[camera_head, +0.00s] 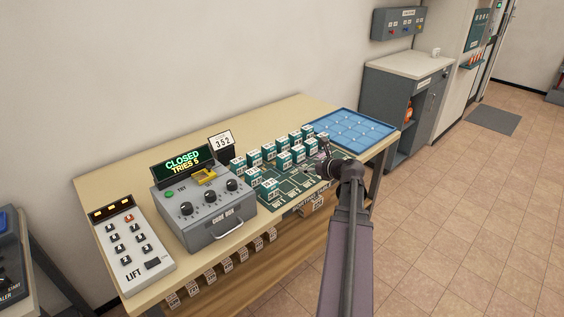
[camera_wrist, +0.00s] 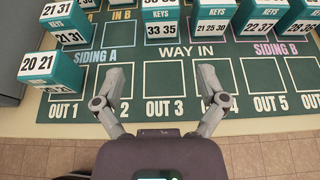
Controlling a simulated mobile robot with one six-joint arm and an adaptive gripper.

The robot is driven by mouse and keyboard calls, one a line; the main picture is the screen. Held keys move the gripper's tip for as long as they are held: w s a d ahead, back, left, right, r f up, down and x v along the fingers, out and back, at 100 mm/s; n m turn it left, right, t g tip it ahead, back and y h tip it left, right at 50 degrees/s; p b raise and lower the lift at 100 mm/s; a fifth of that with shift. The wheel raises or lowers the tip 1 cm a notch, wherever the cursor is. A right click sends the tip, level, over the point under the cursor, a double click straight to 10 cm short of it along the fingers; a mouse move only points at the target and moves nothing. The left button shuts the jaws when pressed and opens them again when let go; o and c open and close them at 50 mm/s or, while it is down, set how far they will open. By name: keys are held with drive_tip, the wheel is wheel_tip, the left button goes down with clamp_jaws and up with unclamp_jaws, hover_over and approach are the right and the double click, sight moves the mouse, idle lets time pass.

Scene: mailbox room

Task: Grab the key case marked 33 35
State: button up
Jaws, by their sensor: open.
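The key case marked 33 35 (camera_wrist: 161,27) is a teal box with a white label, seen in the wrist view at top centre, above the words WAY IN. My gripper (camera_wrist: 164,76) is open and empty, its fingers apart over the board's front rows, below that case in the picture and not touching it. In the head view my gripper (camera_head: 324,160) is over the right part of the green board (camera_head: 275,205). I cannot read which case there is 33 35.
The code box (camera_head: 205,215), lift panel (camera_head: 133,247) and blue tray (camera_head: 352,130) share the table. The OUT 3 square (camera_wrist: 165,105) is empty.

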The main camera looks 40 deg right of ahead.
sight(288, 162)
drive_tip(key=b+x, duration=0.3)
drive_tip(key=x, duration=0.4)
drive_tip(key=shift+w+f, duration=0.35)
drive_tip(key=shift+w, duration=0.35)
drive_tip(key=b+x, duration=0.2)
drive_tip(key=x, duration=0.2)
drive_tip(key=shift+w+d+f, duration=0.1)
drive_tip(key=shift+w+f, duration=0.15)
drive_tip(key=shift+w, duration=0.35)
drive_tip(key=shift+c, duration=0.2)
